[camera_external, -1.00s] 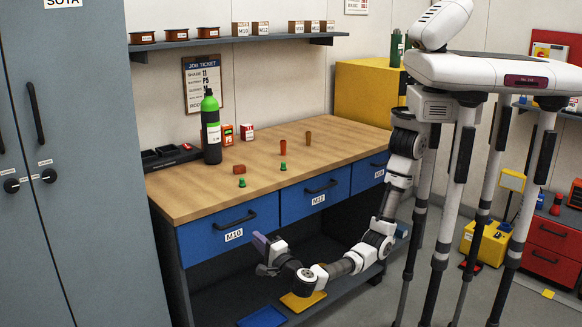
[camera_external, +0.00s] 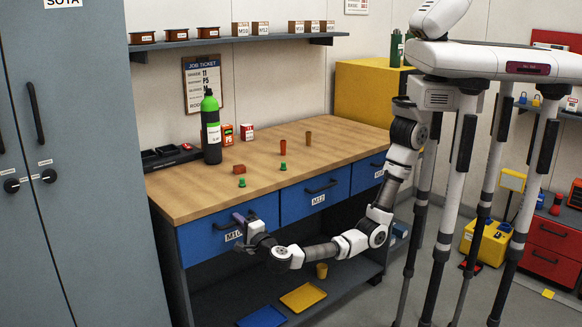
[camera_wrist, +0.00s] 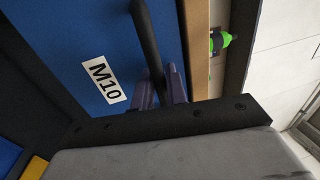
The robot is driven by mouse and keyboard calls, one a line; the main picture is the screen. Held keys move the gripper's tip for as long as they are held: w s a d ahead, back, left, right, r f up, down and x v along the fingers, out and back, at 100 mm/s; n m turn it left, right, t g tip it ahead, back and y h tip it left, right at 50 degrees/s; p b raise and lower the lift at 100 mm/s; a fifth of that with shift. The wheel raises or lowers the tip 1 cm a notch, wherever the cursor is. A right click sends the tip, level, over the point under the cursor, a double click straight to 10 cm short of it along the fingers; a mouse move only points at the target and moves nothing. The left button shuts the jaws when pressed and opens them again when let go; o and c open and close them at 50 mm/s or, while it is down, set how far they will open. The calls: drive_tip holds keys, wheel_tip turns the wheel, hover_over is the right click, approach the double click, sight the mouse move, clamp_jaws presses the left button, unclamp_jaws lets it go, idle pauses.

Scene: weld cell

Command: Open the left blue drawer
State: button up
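The left blue drawer (camera_external: 213,243), labelled M10, is shut under the left end of the workbench. Its black bar handle (camera_external: 222,226) runs across its front. In the wrist view the drawer front (camera_wrist: 60,40) fills the left side, and the handle (camera_wrist: 147,35) reaches down to my gripper (camera_wrist: 160,88). The purple fingers lie on either side of the handle's near end, close to it. Whether they press on it I cannot tell. In the external view my gripper (camera_external: 240,221) is at the right part of this handle and hides some of the label.
The middle drawer (camera_external: 302,203) and right drawer (camera_external: 372,170) are shut. The wooden worktop (camera_external: 325,150) carries a green-topped bottle (camera_external: 211,130) and small parts. Blue (camera_external: 262,317) and yellow (camera_external: 303,296) trays lie on the lower shelf. A grey cabinet (camera_external: 90,170) stands at the left.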

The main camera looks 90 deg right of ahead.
clamp_jaws()
drive_tip(key=r+b+v, duration=0.2)
drive_tip(key=b+v, duration=0.2)
drive_tip(key=v, duration=0.9)
drive_tip(key=r+b+v, duration=0.2)
drive_tip(key=b+v, duration=0.1)
drive_tip(key=v, duration=1)
drive_tip(key=shift+s+a+r+b, duration=0.3)
drive_tip(key=shift+s+a+b, duration=0.05)
drive_tip(key=shift+s+a, duration=0.2)
drive_tip(key=shift+o, duration=0.8)
unclamp_jaws()
